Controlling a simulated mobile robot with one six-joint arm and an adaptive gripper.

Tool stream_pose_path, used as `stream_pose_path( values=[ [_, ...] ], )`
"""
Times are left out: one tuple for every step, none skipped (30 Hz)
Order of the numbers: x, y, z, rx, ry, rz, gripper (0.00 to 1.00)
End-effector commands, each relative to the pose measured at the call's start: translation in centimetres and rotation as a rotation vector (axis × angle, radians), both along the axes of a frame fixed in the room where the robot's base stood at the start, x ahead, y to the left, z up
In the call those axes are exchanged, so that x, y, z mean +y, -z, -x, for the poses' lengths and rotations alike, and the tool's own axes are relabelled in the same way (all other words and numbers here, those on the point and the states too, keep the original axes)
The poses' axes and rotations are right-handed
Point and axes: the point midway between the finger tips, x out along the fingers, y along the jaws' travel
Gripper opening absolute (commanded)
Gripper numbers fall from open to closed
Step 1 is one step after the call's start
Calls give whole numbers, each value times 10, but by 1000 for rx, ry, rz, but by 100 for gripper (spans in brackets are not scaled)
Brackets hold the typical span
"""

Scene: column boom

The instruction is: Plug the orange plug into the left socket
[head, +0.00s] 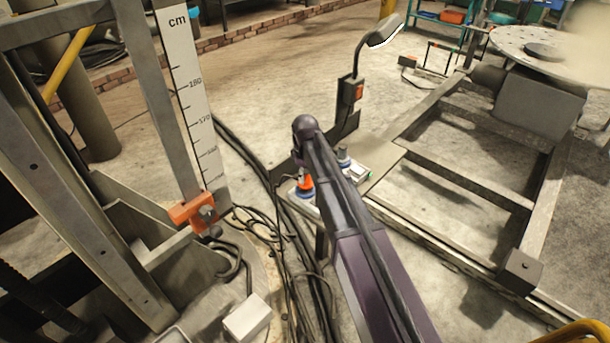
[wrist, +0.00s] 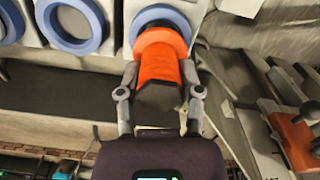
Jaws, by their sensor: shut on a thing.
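The orange plug (wrist: 158,62) is between the two fingers of my gripper (wrist: 160,76) in the wrist view, one finger on each side. Its wide end overlaps a blue-ringed socket (wrist: 180,14), the rightmost ring there; I cannot tell how deep it sits. Two more blue rings show to the left, one at the middle socket (wrist: 104,22) and one at the picture's edge (wrist: 10,22). In the head view the orange plug (head: 304,183) stands over a blue ring at the left end of the socket panel (head: 357,172). My arm hides the gripper and the panel's middle.
A lamp on a bent neck (head: 384,30) rises behind the panel. Black cables (head: 265,230) lie on the floor to its left. A steel column with a cm scale (head: 188,90) stands at left, with an orange clamp (head: 192,210). A metal frame (head: 470,175) lies at right.

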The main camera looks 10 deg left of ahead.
Motion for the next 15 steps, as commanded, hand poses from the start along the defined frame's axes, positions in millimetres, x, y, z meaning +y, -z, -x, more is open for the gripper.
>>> stream_pose_path(
  values=[
    [0,2,0,0,0,0,0],
    [0,2,0,0,0,0,0],
    [0,2,0,0,0,0,0],
    [0,3,0,0,0,0,0],
    [0,3,0,0,0,0,0],
    [0,4,0,0,0,0,0],
    [0,4,0,0,0,0,0],
    [0,5,0,0,0,0,0],
    [0,5,0,0,0,0,0],
    [0,6,0,0,0,0,0],
    [0,6,0,0,0,0,0],
    [0,7,0,0,0,0,0],
    [0,7,0,0,0,0,0],
    [0,7,0,0,0,0,0],
    [0,8,0,0,0,0,0]
  ],
)
